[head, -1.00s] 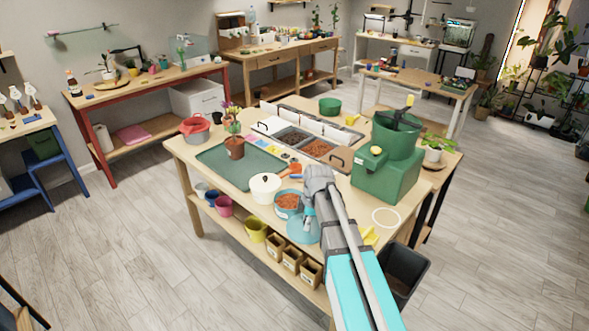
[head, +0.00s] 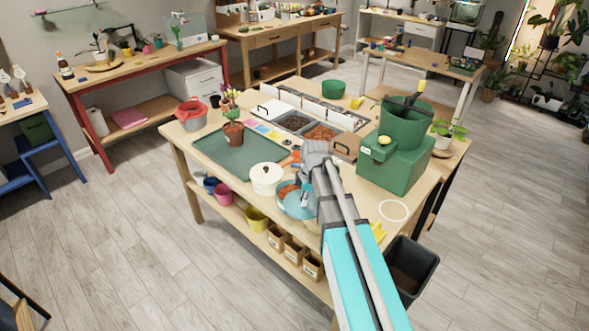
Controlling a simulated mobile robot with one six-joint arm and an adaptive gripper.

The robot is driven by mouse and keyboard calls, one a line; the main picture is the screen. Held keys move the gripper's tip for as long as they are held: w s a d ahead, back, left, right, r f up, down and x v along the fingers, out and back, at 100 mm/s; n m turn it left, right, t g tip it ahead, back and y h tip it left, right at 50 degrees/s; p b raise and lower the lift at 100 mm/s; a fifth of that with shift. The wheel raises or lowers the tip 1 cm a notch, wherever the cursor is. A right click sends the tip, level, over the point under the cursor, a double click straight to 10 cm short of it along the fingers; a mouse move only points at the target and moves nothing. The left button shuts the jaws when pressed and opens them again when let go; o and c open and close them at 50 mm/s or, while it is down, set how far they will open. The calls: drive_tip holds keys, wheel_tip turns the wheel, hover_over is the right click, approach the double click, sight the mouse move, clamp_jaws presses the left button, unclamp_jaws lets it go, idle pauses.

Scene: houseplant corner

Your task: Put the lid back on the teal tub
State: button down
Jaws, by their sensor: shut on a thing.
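The teal tub (head: 285,188) stands near the front edge of the wooden workbench, with reddish-brown material showing inside. My gripper (head: 307,193) is shut on the round teal lid (head: 297,206) at the tub's front right side. The lid overlaps part of the tub in the head view, and some brown contents still show past its edge. Whether the lid touches the tub cannot be told. My arm hides part of the lid and the fingertips.
A white lidded pot (head: 266,180) stands close to the left of the tub. A green tray (head: 235,160) with a potted flower (head: 233,134) lies behind it. A large green machine (head: 395,160) stands to the right. A dark bin (head: 410,268) is below.

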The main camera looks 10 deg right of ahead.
drive_tip(key=w+a, duration=0.1)
drive_tip(key=w, duration=1.3)
drive_tip(key=shift+a+r+p, duration=0.15)
drive_tip(key=shift+r+p, duration=0.25)
drive_tip(key=shift+p, duration=0.05)
drive_tip(key=shift+f, duration=0.2)
drive_tip(key=shift+f+b, duration=3)
drive_tip(key=shift+b, duration=0.25)
drive_tip(key=shift+f, duration=0.15)
drive_tip(key=shift+c, duration=2)
unclamp_jaws()
drive_tip(key=shift+o, duration=0.2)
